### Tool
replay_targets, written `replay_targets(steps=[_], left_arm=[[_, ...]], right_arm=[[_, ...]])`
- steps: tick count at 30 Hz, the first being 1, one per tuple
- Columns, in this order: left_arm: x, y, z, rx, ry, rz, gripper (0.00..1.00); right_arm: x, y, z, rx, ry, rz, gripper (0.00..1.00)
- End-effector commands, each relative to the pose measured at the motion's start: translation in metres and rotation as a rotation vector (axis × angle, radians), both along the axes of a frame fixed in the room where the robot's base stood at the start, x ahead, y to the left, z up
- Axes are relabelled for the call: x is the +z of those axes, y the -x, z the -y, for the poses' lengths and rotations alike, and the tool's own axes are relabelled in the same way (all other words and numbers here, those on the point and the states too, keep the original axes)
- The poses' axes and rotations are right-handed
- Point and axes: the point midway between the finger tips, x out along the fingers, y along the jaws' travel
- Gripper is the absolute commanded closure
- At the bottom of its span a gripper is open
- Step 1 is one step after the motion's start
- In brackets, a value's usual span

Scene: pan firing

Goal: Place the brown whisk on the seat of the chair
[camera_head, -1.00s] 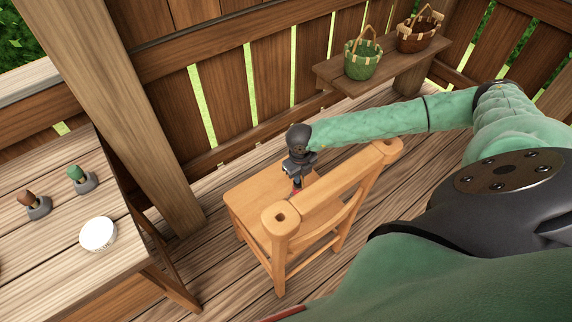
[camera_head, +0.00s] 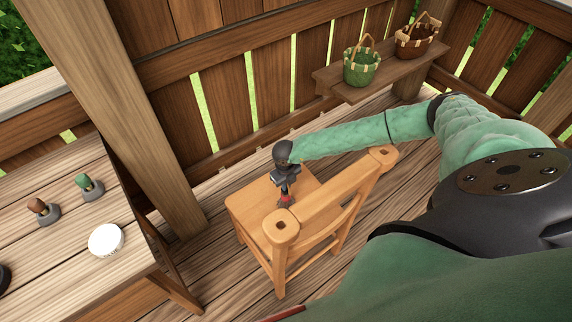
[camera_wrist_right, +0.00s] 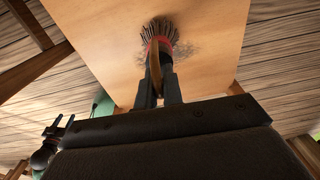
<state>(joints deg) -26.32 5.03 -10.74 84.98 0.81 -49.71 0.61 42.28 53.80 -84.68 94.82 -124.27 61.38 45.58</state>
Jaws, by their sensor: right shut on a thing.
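The brown whisk (camera_wrist_right: 159,37) has dark bristles, a red band and a brown handle. My right gripper (camera_wrist_right: 160,92) is shut on its handle, and the bristles point at the chair seat (camera_wrist_right: 212,62). A dark shadow lies around the bristle tips; I cannot tell whether they touch the seat. In the head view the whisk (camera_head: 285,201) shows small and mostly hidden below my right gripper (camera_head: 284,186), over the seat (camera_head: 252,207) of the light wooden chair.
The chair's backrest (camera_head: 335,190) stands on the near side of my right gripper. A wooden table at left holds a white round item (camera_head: 106,240) and two stands (camera_head: 46,216) (camera_head: 92,194). A bench (camera_head: 385,80) at the back bears a green basket (camera_head: 361,68) and a brown basket (camera_head: 416,40).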

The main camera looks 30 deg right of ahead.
Motion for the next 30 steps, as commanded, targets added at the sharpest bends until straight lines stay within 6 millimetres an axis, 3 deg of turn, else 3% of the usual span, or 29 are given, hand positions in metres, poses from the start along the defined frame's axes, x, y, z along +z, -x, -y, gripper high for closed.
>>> replay_targets(steps=[12,13,16,27,30], left_arm=[[0.0008,-0.0005,0.0007,0.001,0.001,-0.001,0.47],[0.0024,-0.0008,0.0008,0.001,0.001,-0.001,0.47],[0.0028,-0.0017,0.0009,0.001,0.001,0.0,0.47],[0.0035,-0.0018,0.0008,0.001,0.002,0.004,0.47],[-0.0061,0.0014,-0.0002,0.001,-0.001,-0.006,0.47]], right_arm=[[-0.0036,0.0002,-0.0002,0.0,0.0,0.0,1.0],[-0.0031,0.0002,-0.0001,0.0,0.0,0.0,0.88],[-0.0029,0.0002,-0.0001,0.0,0.0,0.0,0.7],[-0.0003,0.0001,-0.0001,0.0,0.0,0.0,0.7],[0.0039,0.0002,0.0003,0.0,0.0,0.0,0.7]])
